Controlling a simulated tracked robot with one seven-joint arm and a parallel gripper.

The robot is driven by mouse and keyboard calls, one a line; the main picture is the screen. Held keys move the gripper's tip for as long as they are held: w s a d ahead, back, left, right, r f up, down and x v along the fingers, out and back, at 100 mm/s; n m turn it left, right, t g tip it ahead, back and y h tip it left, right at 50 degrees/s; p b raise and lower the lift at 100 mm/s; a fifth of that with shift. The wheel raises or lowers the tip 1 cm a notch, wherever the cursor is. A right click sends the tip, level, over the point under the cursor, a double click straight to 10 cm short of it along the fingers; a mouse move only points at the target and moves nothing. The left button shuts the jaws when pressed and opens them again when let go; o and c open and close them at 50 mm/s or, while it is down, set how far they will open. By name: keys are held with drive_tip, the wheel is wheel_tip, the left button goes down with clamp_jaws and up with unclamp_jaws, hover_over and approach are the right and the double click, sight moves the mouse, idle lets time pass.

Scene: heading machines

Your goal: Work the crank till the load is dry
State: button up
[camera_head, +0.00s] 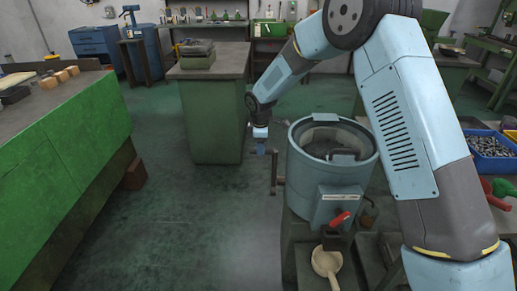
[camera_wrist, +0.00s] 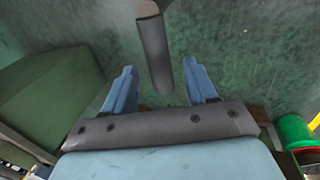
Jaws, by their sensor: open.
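A round blue-grey drum machine (camera_head: 300,185) stands right of centre in the head view. A dark load (camera_head: 322,147) shows inside its open top, and I cannot tell whether it is wet. A dark crank (camera_head: 275,172) with an upright handle sticks out on the drum's left side. My gripper (camera_head: 261,152) is just above and left of the crank, pointing down. In the wrist view my gripper (camera_wrist: 160,88) is open, and the grey handle bar (camera_wrist: 155,50) reaches between its two blue fingers, with gaps on both sides. Contact is not visible.
A red lever (camera_head: 340,218) and a pale scoop (camera_head: 327,262) are at the drum's front. A blue crate (camera_head: 492,168) of metal parts stands right. A green bench (camera_head: 70,140) is left, a green cabinet (camera_head: 215,125) behind. The floor between (camera_head: 190,205) is clear.

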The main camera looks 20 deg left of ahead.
drive_tip(key=shift+w+a+f, duration=0.1)
drive_tip(key=shift+w+f, duration=0.05)
drive_tip(key=shift+f, duration=0.55)
drive_tip(key=shift+w+f, duration=0.1)
drive_tip(key=shift+f, duration=0.55)
clamp_jaws()
